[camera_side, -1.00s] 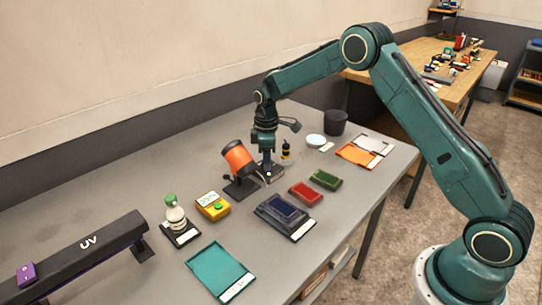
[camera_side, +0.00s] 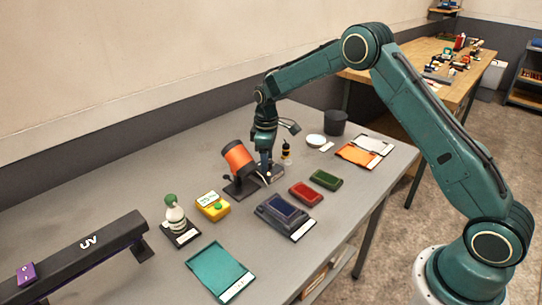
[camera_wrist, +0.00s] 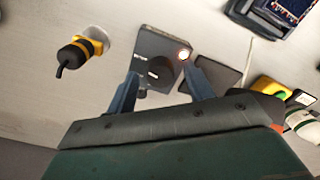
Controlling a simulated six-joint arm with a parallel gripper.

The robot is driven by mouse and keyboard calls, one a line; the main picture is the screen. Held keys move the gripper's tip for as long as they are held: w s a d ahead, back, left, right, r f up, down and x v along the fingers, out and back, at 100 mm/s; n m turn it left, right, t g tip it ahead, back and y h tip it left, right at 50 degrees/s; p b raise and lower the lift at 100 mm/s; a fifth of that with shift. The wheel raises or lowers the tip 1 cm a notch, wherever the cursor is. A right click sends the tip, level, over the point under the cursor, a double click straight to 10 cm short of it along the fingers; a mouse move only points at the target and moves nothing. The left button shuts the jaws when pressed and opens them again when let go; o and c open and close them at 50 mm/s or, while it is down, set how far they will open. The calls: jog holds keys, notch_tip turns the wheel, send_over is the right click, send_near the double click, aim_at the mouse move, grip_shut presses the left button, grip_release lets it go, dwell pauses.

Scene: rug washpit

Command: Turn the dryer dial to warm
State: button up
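The orange dryer (camera_side: 238,158) is tilted on a dark stand near the middle of the grey table. Its dark control box (camera_side: 275,174) lies beside it, under my gripper. The lettering is too small to read, so the dial's setting cannot be told. My gripper (camera_wrist: 161,70) is open, one finger on each side of the dial, with a gap seen around it. It also shows in the side view (camera_side: 267,170), pointing down.
A small black-and-yellow bottle (camera_side: 287,151) stands close behind the control box. A dark blue pad (camera_side: 284,212), a red block (camera_side: 305,193) and a green block (camera_side: 325,180) lie in front. A yellow timer (camera_side: 212,206) and a green-capped bottle (camera_side: 175,213) stand left.

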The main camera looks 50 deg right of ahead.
dwell(0.3)
notch_tip(320, 180, up, 14)
dwell(0.8)
jog(key=s+a+r+m+t, duration=0.2)
jog(key=s+r, duration=0.5)
jog(key=s, duration=0.3)
jog(key=s+a+r+m+t, duration=0.1)
jog(key=s+r, duration=0.5)
jog(key=s, duration=0.3)
jog(key=s+f+m+t, duration=0.1)
jog(key=s+m, duration=0.1)
jog(key=s, duration=0.7)
jog(key=s+a+f+m+t, duration=0.1)
jog(key=s+f, duration=0.1)
jog(key=s, duration=0.8)
jog(key=shift+a+f+m+t, duration=0.25)
jog(key=shift+a+m+t, duration=0.05)
jog(key=shift+m, duration=0.1)
